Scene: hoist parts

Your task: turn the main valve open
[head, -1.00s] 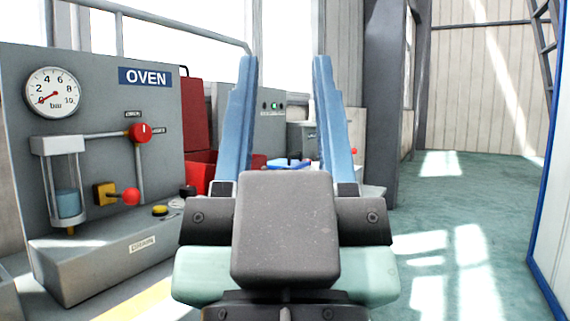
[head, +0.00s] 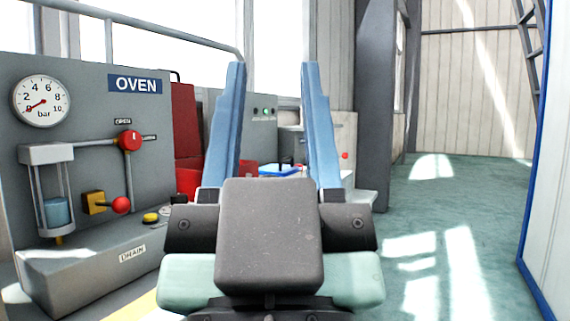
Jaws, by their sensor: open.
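The oven panel (head: 95,95) stands on the left in the head view. I take this knob for the main valve. A second red knob (head: 121,205) on a yellow block (head: 94,202) is lower down. My gripper (head: 268,75) is open and empty, its two blue fingers pointing up and forward. It is right of the panel and apart from both knobs.
A pressure gauge (head: 41,102) reads near the low end. A glass cylinder (head: 55,205) hangs below it, above the DRAIN ledge (head: 110,262). A red cabinet (head: 187,135) and a blue tray (head: 280,170) are further back. Green floor (head: 450,220) is free on the right.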

